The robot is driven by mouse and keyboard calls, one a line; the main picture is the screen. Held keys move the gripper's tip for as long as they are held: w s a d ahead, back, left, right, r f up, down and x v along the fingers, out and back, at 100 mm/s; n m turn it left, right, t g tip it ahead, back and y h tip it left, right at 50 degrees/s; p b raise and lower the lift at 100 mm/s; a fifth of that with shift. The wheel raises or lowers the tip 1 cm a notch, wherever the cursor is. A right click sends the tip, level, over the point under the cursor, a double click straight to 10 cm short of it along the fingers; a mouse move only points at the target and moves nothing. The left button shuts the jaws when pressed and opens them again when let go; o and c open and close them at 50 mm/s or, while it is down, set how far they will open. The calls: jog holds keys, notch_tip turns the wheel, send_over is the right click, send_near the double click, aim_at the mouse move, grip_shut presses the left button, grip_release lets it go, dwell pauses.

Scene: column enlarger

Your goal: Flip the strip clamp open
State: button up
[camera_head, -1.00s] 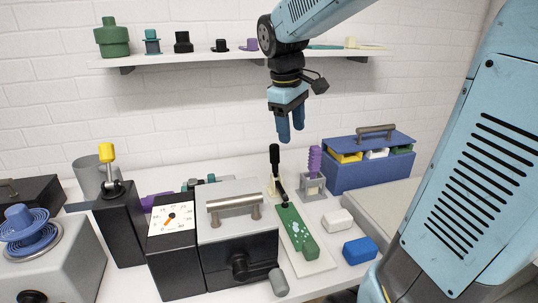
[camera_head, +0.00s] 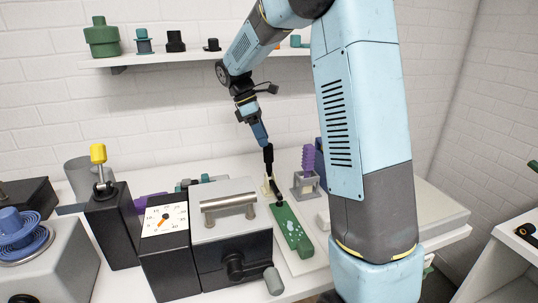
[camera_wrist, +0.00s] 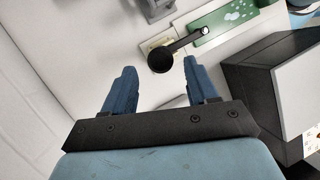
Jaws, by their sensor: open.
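The strip clamp is a black lever (camera_head: 269,163) with a knob end, standing up from a small cream base (camera_head: 266,184) at the far end of the green strip (camera_head: 291,230). In the wrist view the lever's round black knob (camera_wrist: 160,60) lies just beyond my fingertips, with its arm running toward the green strip (camera_wrist: 225,20). My gripper (camera_head: 261,138) is just above the knob in the head view. In the wrist view my gripper (camera_wrist: 158,75) has its blue fingers apart with nothing between them. I cannot tell whether a finger touches the knob.
A purple coil in a grey stand (camera_head: 307,180) is right of the lever. A dark box with a grey lid and bar handle (camera_head: 230,215) stands to the left, beside a white dial (camera_head: 165,219). My arm hides much of the right side of the table.

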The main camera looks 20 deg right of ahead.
aim_at(270, 153)
jog(key=shift+x, duration=3.3)
jog(key=shift+r, duration=0.1)
grip_shut()
